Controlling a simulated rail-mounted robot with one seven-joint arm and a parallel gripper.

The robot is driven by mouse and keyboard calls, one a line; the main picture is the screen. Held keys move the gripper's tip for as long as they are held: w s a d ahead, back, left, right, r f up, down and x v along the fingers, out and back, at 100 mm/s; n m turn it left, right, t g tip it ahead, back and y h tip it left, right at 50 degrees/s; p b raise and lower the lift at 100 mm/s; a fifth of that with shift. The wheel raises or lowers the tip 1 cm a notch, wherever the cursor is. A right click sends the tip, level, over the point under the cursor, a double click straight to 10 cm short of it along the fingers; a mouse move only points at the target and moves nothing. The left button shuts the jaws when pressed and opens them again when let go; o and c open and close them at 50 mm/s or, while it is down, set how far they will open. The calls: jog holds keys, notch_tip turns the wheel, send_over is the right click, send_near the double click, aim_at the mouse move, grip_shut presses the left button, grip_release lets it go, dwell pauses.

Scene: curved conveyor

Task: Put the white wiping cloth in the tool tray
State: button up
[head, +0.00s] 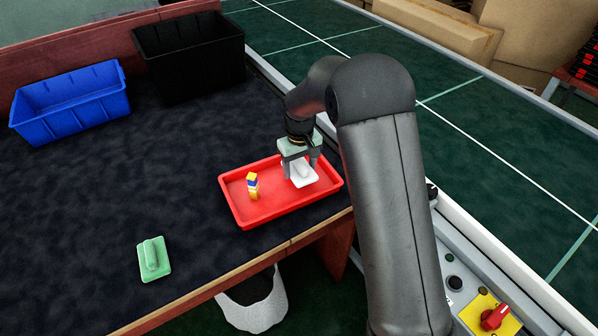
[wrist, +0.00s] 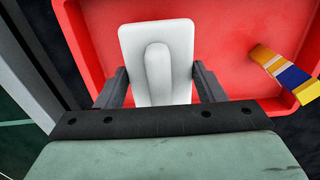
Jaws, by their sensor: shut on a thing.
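The white wiping cloth (head: 302,177) is at the right part of the red tool tray (head: 262,219), inside its rim. It has a flat base with a raised ridge, and in the wrist view the cloth (wrist: 182,50) sits between the fingers over the tray floor (wrist: 222,40). My gripper (head: 300,168) is shut on the cloth, with one finger on each side; the wrist view shows my gripper (wrist: 162,85) too. I cannot tell whether the cloth touches the tray floor.
A green cloth-like piece (head: 153,259) lies on the dark table. A blue bin (head: 70,103) and a black bin (head: 190,60) stand at the back. The table's middle is clear.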

aim_at(299, 174)
jog(key=shift+w+a+f, duration=0.1)
jog(key=shift+w+f, duration=0.3)
jog(key=shift+f, duration=1.55)
jog(key=shift+f, duration=0.1)
jog(key=o, duration=1)
notch_tip(299, 174, up, 12)
jog(key=shift+r, duration=0.1)
